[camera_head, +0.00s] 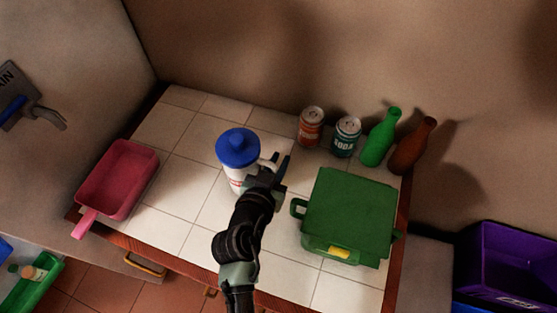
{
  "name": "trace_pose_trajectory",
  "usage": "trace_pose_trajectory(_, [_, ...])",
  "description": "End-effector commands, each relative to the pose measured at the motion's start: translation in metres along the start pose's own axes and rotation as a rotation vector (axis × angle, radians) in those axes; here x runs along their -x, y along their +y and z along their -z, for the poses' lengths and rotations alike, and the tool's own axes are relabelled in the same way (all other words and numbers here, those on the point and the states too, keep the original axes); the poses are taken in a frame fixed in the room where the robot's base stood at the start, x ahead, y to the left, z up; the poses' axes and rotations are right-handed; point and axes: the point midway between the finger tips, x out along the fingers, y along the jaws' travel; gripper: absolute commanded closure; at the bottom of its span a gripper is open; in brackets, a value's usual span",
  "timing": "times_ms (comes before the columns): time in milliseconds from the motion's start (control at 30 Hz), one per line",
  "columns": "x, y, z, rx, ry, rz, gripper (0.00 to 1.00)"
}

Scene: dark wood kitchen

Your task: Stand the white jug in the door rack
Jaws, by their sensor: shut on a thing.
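The white jug (233,178) with a blue lid (238,147) stands upright on the tiled counter, left of my gripper. My gripper (272,171) is shut at the jug's right side, on what looks like its white handle. The fingers partly hide the handle and the jug's lower right side. A green door rack (32,285) shows in part at the lower left, with a small bottle (33,272) in it. Whether the jug's base touches the tiles is hard to tell.
A pink pan (117,180) lies at the counter's left. A green box (350,213) stands right of my arm. An orange can (311,127), a soda can (345,136), a green bottle (381,137) and a brown bottle (412,146) stand behind it. A purple bin (510,262) is lower right.

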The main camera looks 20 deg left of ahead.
Motion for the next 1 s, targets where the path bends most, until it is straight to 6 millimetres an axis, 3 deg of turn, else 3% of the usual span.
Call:
trace_pose_trajectory(100, [-0.001,-0.001,0.000,-0.004,0.006,0.002,1.00])
trace_pose_trajectory(133, [-0.001,0.000,-0.003,0.000,0.000,0.000,0.81])
trace_pose_trajectory(300, [-0.001,0.000,-0.002,0.000,0.000,0.000,0.53])
trace_pose_trajectory(700, [0.002,0.000,0.001,0.000,-0.001,0.000,0.53])
trace_pose_trajectory(1000, [0.050,0.000,-0.002,0.001,-0.001,0.000,0.53])
